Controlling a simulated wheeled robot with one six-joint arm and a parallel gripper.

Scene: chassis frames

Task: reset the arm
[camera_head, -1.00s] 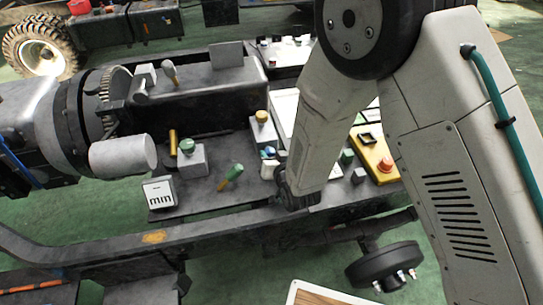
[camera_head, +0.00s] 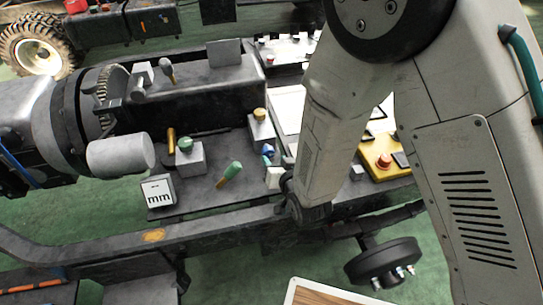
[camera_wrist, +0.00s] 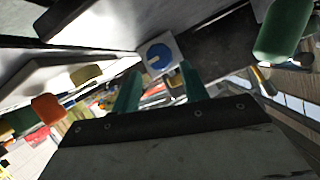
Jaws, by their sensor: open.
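My arm (camera_head: 350,130) crosses the right side of the head view, its forearm pointing down over the dark machine's panel. My gripper (camera_wrist: 160,86) shows in the wrist view as two green fingers, apart, with nothing seen between them. Beyond the fingertips is a pale block with a round blue knob (camera_wrist: 159,56). In the head view I cannot make out the gripper clearly; the forearm's lower end hides part of the panel.
In the wrist view, a green handle (camera_wrist: 283,30) is close at upper right.

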